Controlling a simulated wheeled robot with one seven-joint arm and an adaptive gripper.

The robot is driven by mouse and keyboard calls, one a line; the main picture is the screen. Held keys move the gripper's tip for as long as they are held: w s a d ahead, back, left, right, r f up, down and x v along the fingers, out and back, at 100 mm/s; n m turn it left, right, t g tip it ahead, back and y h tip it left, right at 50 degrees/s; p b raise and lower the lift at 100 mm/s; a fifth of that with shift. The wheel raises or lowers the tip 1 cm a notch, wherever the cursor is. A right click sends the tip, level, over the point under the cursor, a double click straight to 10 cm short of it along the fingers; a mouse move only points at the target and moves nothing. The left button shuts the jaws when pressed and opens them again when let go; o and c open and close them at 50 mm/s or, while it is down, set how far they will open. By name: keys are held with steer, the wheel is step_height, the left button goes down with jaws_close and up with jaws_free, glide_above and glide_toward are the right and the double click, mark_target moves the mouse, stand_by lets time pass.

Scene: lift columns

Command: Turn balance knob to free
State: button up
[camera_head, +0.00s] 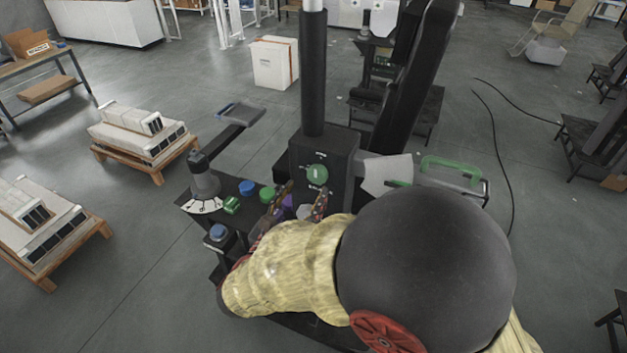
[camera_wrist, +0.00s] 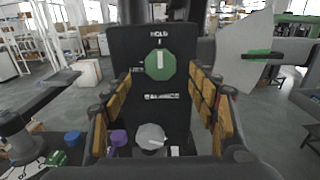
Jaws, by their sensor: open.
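The balance knob (camera_head: 317,175) is a green disc on the upright face of a black box (camera_head: 345,152). In the wrist view the knob (camera_wrist: 160,65) looks eight-sided, and its white mark stands upright, toward the word HOLD above it. A small label at its left is hard to read. The word BALANCE is printed below. My gripper (camera_head: 299,198) is in front of the box. In the wrist view my gripper (camera_wrist: 162,78) is open, with padded fingers to the left and right of the knob. I see no clear contact.
Below the knob, a panel carries a blue button (camera_head: 247,187), green controls (camera_head: 267,194), a purple knob (camera_wrist: 118,138) and a pale grey knob (camera_wrist: 150,136). A lever with a dial (camera_head: 205,183) stands left. A white plate (camera_head: 387,175) and green handle (camera_head: 450,168) are right.

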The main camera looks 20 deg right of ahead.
mark_target(316, 177)
steer(key=shift+x, duration=2.8)
steer(key=shift+c, duration=1.1)
steer(key=c, duration=1)
